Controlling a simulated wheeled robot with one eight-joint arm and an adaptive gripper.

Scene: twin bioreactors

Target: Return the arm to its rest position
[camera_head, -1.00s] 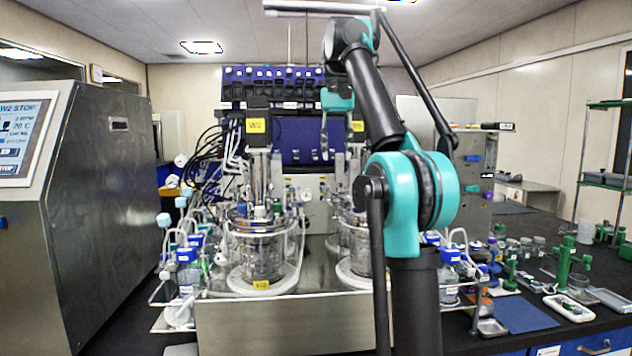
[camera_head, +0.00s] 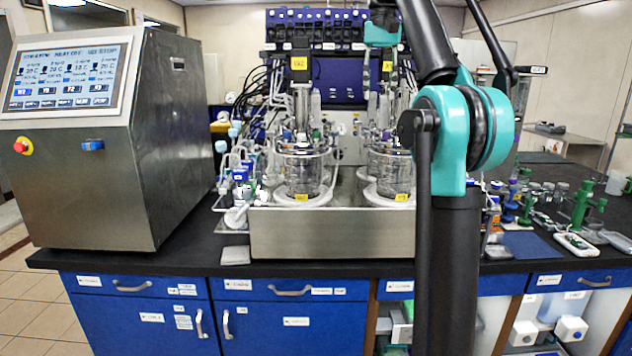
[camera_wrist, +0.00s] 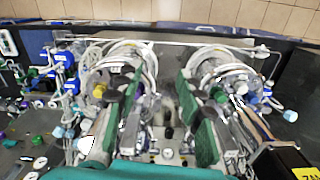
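My arm rises on the right of the head view, with a black upright link and a large teal joint. It bends up and left, and its upper part leaves the top of the picture. A teal part at its far end hangs in front of the blue rack, at the top middle. In the wrist view my gripper (camera_wrist: 158,85) shows two green-padded fingers spread wide apart, with nothing between them. It points down over the twin bioreactors. The left glass bioreactor (camera_head: 304,172) and the right one (camera_head: 389,172) stand upright on the steel base, apart from the gripper.
A steel console (camera_head: 165,140) with a lit screen stands on the left. The black bench (camera_head: 180,262) has blue cabinets below. Green stands (camera_head: 583,205), trays and a blue mat (camera_head: 530,245) lie on the right. Tubes and bottles crowd around the vessels.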

